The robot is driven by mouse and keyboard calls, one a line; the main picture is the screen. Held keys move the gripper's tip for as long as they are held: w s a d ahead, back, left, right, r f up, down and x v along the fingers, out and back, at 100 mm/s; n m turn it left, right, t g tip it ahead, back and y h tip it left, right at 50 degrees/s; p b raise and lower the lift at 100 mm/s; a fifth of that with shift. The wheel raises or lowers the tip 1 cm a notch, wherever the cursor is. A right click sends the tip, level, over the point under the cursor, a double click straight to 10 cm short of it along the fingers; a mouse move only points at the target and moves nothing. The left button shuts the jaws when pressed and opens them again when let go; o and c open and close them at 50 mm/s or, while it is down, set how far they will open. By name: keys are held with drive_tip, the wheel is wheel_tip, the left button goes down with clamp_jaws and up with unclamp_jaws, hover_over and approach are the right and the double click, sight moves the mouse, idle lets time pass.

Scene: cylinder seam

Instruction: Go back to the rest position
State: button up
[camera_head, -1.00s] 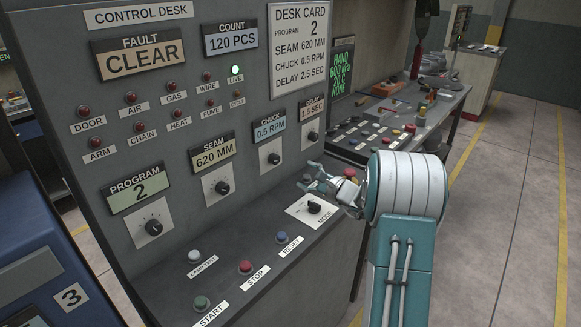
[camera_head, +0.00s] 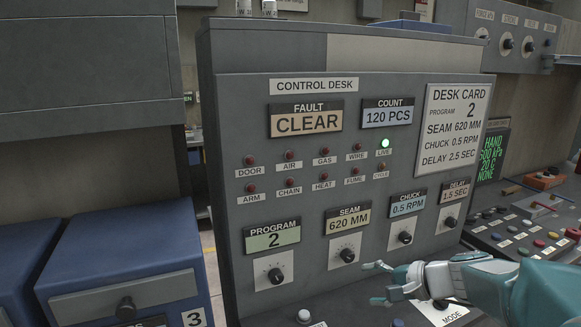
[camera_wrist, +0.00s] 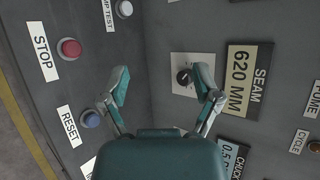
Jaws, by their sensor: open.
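My gripper (camera_head: 376,284) is open and empty at the lower right of the head view, with my arm reaching in from the right edge. Its fingers point left, in front of the lower part of the control desk (camera_head: 232,160). In the wrist view the two fingers of my gripper (camera_wrist: 161,82) are spread apart with nothing between them. The SEAM knob (camera_wrist: 184,77) shows by the right fingertip there, apparently behind it.
The desk shows FAULT CLEAR (camera_head: 306,121), SEAM 620 MM (camera_head: 347,220) and a lit green LIVE lamp (camera_head: 384,142). Blue drawer cabinets (camera_head: 125,250) stand at the left. A side panel with several buttons (camera_head: 525,236) is at the right, near my arm.

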drive_tip(key=s+a+n+g+h, duration=0.1)
drive_tip(key=s+n+h, duration=0.8)
drive_tip(key=s, duration=1.3)
drive_tip(key=shift+s+a+n+h, duration=0.15)
drive_tip(key=shift+s+n+h, duration=0.2)
drive_tip(key=shift+n, duration=0.65)
